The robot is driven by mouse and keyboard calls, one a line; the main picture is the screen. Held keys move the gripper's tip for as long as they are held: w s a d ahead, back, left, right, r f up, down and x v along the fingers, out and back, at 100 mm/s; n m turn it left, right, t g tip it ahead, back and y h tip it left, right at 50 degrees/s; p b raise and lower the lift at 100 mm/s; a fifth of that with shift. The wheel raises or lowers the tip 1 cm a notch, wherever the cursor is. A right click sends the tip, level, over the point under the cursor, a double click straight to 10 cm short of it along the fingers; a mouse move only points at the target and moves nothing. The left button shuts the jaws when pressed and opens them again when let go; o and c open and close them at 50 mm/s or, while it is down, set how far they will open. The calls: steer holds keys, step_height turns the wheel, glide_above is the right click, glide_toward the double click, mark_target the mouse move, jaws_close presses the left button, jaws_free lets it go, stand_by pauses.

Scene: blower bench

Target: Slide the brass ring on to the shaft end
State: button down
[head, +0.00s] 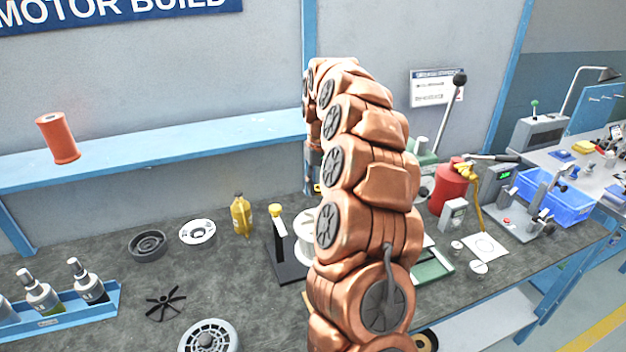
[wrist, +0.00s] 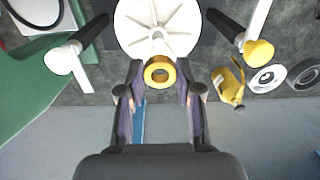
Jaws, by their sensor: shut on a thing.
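The brass ring (wrist: 159,63) is between my fingertips in the wrist view, with its hole showing. My gripper (wrist: 159,78) is shut on it. Just beyond the ring is a white ribbed wheel (wrist: 140,18) with a small grey hub or shaft end (wrist: 157,34) at its middle. The ring appears close below this hub in the picture; I cannot tell whether they touch. In the head view, the white wheel (head: 303,222) is partly hidden by my copper-coloured arm, which also hides the ring and most of my gripper.
A yellow bottle (head: 241,215) and round parts (head: 197,232) stand to the left in the head view. A red can (head: 447,190) and blue bin (head: 556,196) are right. The bench front-left holds a black fan (head: 165,303).

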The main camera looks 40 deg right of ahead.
steer(key=shift+s+d+b, duration=0.1)
steer(key=shift+s+b, duration=0.05)
steer(key=shift+b, duration=0.15)
steer(key=shift+f, duration=0.15)
steer(key=shift+f+b, duration=1.3)
steer(key=shift+f, duration=1.05)
steer(key=shift+f+b, duration=0.9)
steer(key=shift+f, duration=0.65)
steer(key=c, duration=0.7)
jaws_free()
